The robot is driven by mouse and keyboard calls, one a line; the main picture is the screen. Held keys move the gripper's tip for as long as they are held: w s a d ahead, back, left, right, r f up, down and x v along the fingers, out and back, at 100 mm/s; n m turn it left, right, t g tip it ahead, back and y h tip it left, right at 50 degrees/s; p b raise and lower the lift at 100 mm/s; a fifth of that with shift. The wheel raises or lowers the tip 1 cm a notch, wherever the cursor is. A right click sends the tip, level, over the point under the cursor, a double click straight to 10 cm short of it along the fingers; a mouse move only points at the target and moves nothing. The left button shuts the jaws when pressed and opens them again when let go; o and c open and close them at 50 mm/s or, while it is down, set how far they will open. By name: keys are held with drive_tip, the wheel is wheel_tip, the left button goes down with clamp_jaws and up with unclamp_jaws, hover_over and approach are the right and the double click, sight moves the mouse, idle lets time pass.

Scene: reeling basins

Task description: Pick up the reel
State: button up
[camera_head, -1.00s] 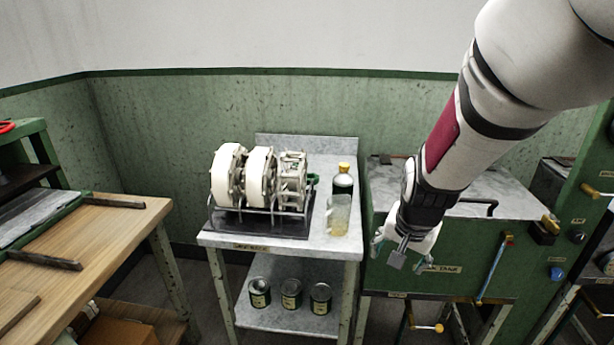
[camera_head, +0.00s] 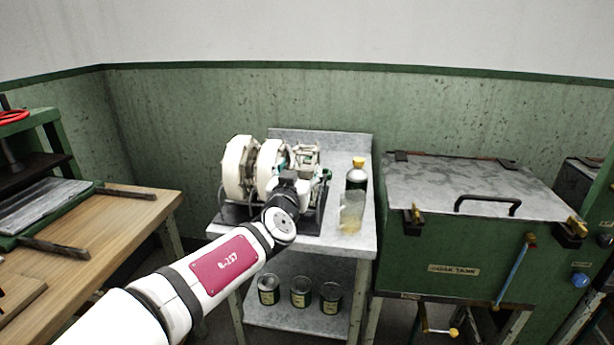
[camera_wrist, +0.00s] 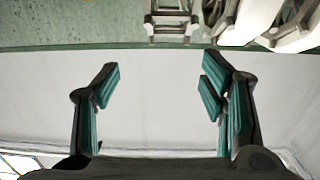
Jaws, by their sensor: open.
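The rightmost reel (camera_head: 307,155) is a bare, pale slatted frame beside two white, filled reels (camera_head: 240,168) on a dark-based rack on the grey side table (camera_head: 345,240). My wrist and arm hide the lower part of this reel and of the rack in the head view. In the wrist view the bare reel's slatted frame (camera_wrist: 172,22) shows at the top edge, beyond the fingertips. My gripper (camera_wrist: 165,85) is open, its teal-padded fingers wide apart with nothing between them. In the head view it is mostly hidden behind my wrist.
Several cans (camera_head: 300,291) stand on the lower shelf. A green soak tank (camera_head: 460,262) with a grey lid is at right. A wooden bench (camera_head: 110,225) is at left.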

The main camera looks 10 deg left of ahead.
sight(303, 151)
drive_tip(key=w, duration=1.3)
drive_tip(key=shift+w+a, duration=0.3)
drive_tip(key=shift+a, duration=0.1)
drive_tip(key=shift+r, duration=0.1)
drive_tip(key=c, duration=1.1)
